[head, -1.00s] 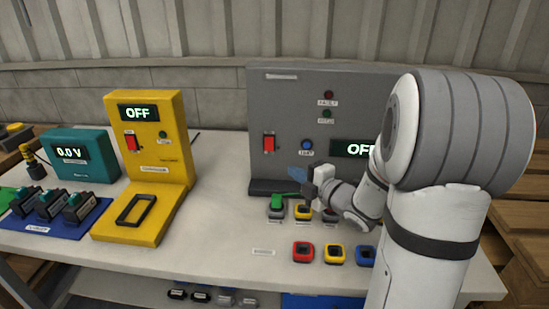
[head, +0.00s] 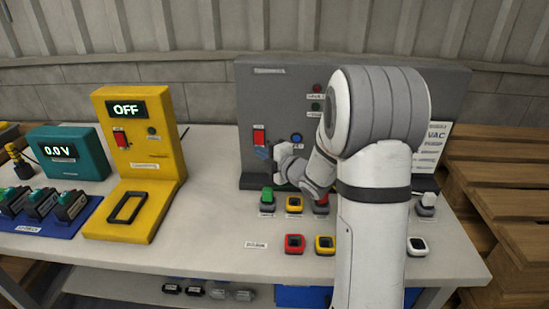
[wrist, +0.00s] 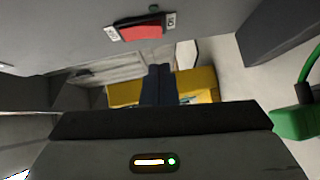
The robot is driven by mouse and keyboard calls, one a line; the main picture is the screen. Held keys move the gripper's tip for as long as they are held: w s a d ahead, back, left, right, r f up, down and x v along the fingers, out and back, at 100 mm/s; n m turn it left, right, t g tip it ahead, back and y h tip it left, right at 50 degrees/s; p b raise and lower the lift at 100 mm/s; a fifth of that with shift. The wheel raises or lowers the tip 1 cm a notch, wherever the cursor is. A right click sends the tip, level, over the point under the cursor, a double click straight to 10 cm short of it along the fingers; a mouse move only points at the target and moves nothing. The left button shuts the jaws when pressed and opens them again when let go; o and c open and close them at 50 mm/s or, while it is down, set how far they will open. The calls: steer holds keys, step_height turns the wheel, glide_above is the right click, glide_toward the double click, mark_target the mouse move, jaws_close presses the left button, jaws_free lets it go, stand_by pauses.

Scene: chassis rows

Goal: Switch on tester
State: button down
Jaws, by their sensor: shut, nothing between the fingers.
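The tall grey panel (head: 285,90) stands at the back of the bench; I take it for the tester, though its label is too small to read. Its red rocker switch (head: 259,135) is on the left of its face, and the switch also shows at the top of the wrist view (wrist: 142,31). My gripper (head: 264,153) is shut and empty, just below and in front of this switch. Its dark blue fingers (wrist: 158,84) show in the wrist view, apart from the switch. My arm hides the panel's display.
A yellow station (head: 140,150) reading OFF, with its own red switch, stands to the left, beside a teal meter (head: 68,152) reading 0.0 V. A green connector (head: 267,194) and several coloured holders (head: 294,243) stand in front of the panel.

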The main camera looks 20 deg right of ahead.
steer(key=shift+w+d+f, duration=0.1)
steer(key=shift+w+d, duration=0.2)
steer(key=shift+w, duration=0.45)
steer(key=shift+w+d+f, duration=0.1)
steer(key=shift+w+d, duration=0.2)
steer(key=shift+w, duration=0.4)
steer(key=b, duration=0.1)
steer(key=f+b, duration=0.1)
steer(key=shift+w+b, duration=0.2)
steer(key=shift+b, duration=0.15)
steer(key=shift+d+r, duration=0.1)
steer(key=shift+r, duration=0.3)
steer(key=b, duration=0.3)
glide_toward(257, 143)
steer(key=s+f, duration=0.2)
steer(key=s, duration=0.5)
steer(key=shift+d+f, duration=0.1)
steer(key=shift+d, duration=0.05)
